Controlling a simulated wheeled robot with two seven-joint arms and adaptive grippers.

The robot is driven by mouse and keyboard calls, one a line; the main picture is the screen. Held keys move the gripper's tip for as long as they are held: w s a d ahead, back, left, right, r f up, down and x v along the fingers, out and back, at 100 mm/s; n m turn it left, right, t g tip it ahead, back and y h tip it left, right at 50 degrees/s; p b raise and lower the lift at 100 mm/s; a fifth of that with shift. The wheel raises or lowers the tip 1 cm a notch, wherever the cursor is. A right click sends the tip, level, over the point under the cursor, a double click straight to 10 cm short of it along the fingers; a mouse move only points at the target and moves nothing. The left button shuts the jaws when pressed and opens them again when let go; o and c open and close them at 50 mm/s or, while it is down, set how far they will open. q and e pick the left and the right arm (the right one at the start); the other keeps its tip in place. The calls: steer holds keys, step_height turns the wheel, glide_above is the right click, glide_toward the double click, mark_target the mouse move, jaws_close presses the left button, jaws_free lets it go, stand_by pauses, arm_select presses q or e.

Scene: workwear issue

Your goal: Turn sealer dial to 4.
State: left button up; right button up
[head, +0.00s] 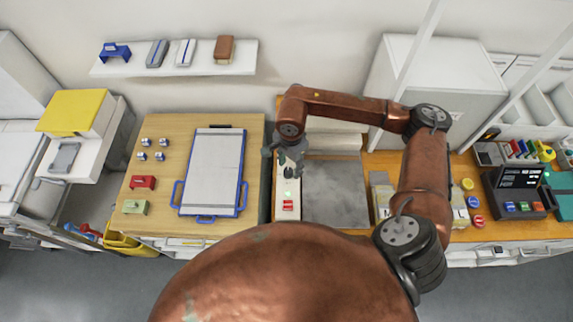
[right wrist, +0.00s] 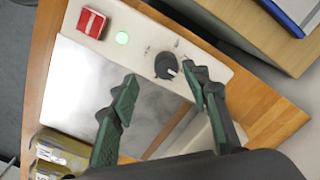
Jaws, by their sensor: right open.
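The sealer has a white control strip (head: 288,191) beside a grey plate (head: 335,193). Its dark round dial (right wrist: 166,65) has a pale pointer mark on its lower right edge; the numbers around it are too small to read. The dial (head: 288,173) also shows in the head view, just below my right gripper (head: 287,158). In the right wrist view my right gripper (right wrist: 160,75) is open, with the dial between its two green fingertips, nearer the right one. I cannot tell whether a fingertip touches it. My left gripper is not in view.
A clipboard in a blue tray (head: 245,198) lies on the left bench. Packs (head: 381,197) stand right of the plate, and a dark display unit (head: 515,190) stands further right.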

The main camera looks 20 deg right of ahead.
mark_target(288, 171)
steer(key=shift+s+a+f, duration=0.1)
steer(key=shift+s+f, duration=0.1)
steer(key=shift+f, duration=0.95)
steer(key=shift+w+f, duration=1.05)
steer(key=shift+f, duration=0.2)
steer(key=shift+s+r, duration=0.1)
steer(key=shift+s, duration=0.4)
steer(key=shift+w, duration=0.3)
steer(key=c, duration=0.4)
steer(key=shift+c, duration=0.5)
steer(key=shift+s, duration=0.2)
steer(key=c, duration=0.7)
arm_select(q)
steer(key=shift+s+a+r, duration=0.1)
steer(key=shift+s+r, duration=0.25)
arm_select(e)
steer(key=shift+o, duration=0.2)
